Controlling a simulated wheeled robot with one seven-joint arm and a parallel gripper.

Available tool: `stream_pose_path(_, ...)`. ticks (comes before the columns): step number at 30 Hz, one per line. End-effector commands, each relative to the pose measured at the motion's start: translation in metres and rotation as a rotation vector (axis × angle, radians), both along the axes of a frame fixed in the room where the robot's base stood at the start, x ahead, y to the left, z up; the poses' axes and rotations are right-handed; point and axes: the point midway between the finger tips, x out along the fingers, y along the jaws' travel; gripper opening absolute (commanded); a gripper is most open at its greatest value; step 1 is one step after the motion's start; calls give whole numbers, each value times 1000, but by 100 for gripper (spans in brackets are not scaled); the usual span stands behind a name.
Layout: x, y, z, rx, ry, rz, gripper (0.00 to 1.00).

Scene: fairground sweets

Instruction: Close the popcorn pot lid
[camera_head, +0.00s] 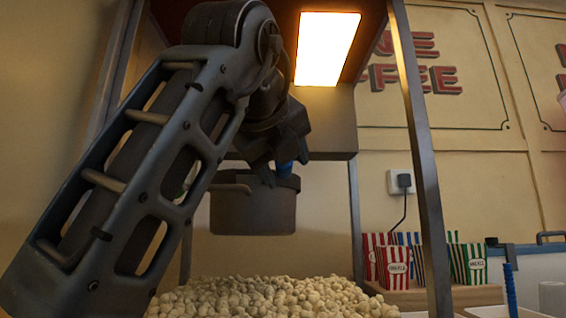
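The popcorn pot (253,213) is a dark round kettle hanging inside the popcorn machine, above a heap of popcorn. A thin light bar, perhaps a handle, shows at its upper left side. My gripper (277,177) is at the pot's top rim, pointing down, with a bit of blue at its right side. My arm covers the left part of the machine and some of the pot's top. I cannot tell the lid apart from the dark rim, nor how far it is open. Whether the fingers are apart or touch the lid is unclear.
Popcorn (270,298) fills the machine's bottom. A metal post (420,150) stands right of the pot, and a lit lamp panel (327,48) is above. Striped popcorn bags (395,267) stand on a wooden tray at right. Open air lies between pot and post.

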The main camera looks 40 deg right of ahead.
Motion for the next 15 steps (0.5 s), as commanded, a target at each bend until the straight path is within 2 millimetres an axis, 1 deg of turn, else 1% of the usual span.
stream_pose_path(5,-1,1,0,0,0,0,55)
stream_pose_path(8,-3,5,2,-1,-1,1,55)
stream_pose_path(11,-8,15,4,-2,-1,3,55)
stream_pose_path(15,-22,38,4,-1,0,4,55)
